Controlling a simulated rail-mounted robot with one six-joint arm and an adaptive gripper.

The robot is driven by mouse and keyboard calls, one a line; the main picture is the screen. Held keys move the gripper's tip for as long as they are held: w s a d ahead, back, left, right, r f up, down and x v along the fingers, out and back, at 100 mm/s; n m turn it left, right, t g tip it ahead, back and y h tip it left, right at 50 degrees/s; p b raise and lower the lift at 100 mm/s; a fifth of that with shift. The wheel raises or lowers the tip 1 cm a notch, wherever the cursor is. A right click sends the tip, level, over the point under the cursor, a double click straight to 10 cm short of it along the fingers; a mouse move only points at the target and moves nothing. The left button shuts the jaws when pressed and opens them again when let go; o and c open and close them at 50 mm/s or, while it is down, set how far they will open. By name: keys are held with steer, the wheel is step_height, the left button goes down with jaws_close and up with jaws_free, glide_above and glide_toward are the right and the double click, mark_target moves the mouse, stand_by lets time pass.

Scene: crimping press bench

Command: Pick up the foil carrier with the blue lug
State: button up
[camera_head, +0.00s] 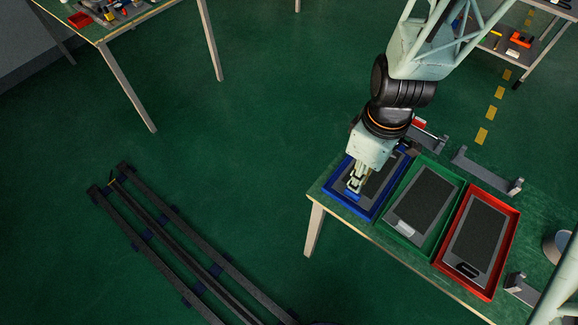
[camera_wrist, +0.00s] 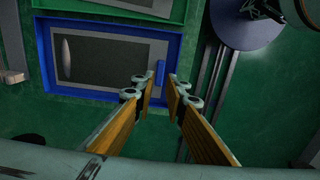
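The foil carrier (camera_wrist: 105,60) is a dark grey flat panel lying in a blue tray (camera_wrist: 43,50). Its small blue lug (camera_wrist: 160,74) is at the panel's right end in the wrist view. The lug also shows in the head view (camera_head: 352,196), at the tray's near end. My gripper (camera_wrist: 158,84) is open, with its two fingertips on either side of the lug in the wrist view. I cannot tell whether the fingers touch it. In the head view my gripper (camera_head: 355,185) points down over the blue tray and hides part of the carrier.
A green tray (camera_head: 412,248) holds a carrier with a white lug (camera_head: 405,228). A red tray (camera_head: 487,293) holds one with a black lug (camera_head: 467,270). Grey brackets (camera_head: 485,172) stand behind the trays. A floor rail (camera_head: 160,235) lies left of the bench.

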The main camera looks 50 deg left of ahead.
steer(key=shift+f, duration=1.05)
steer(key=shift+f, duration=0.1)
steer(key=shift+f+b, duration=0.85)
steer(key=shift+f, duration=1.65)
steer(key=shift+c, duration=0.5)
steer(key=shift+c, duration=1.2)
jaws_close()
steer(key=shift+r, duration=0.1)
step_height(320, 180, up, 10)
steer(key=p, duration=0.2)
steer(key=shift+a, duration=0.15)
